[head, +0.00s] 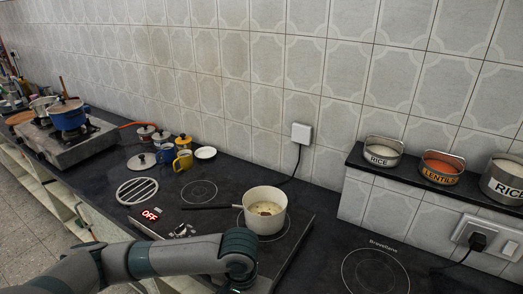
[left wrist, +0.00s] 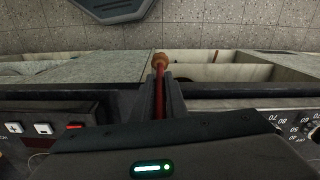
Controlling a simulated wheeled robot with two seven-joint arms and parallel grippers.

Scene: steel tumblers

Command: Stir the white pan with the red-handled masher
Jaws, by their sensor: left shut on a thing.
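The white pan (head: 263,222) stands upright on a dark cooktop, in the middle of the head view. Its long dark handle points left. Pale contents with a brown patch show inside; I cannot tell what the patch is. My left arm reaches in from the lower left, its wrist just in front of the pan; its fingers do not show there. In the left wrist view my left gripper (left wrist: 161,92) is shut on the red handle of the masher (left wrist: 160,61), which has an orange-brown rounded end. The masher's head is hidden. My right gripper is in neither view.
Mugs (head: 183,161), lidded jars and a round metal rack (head: 137,190) stand farther left. A blue pot (head: 68,115) is on the far-left stove. Labelled tins (head: 441,168) line a raised shelf at right.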

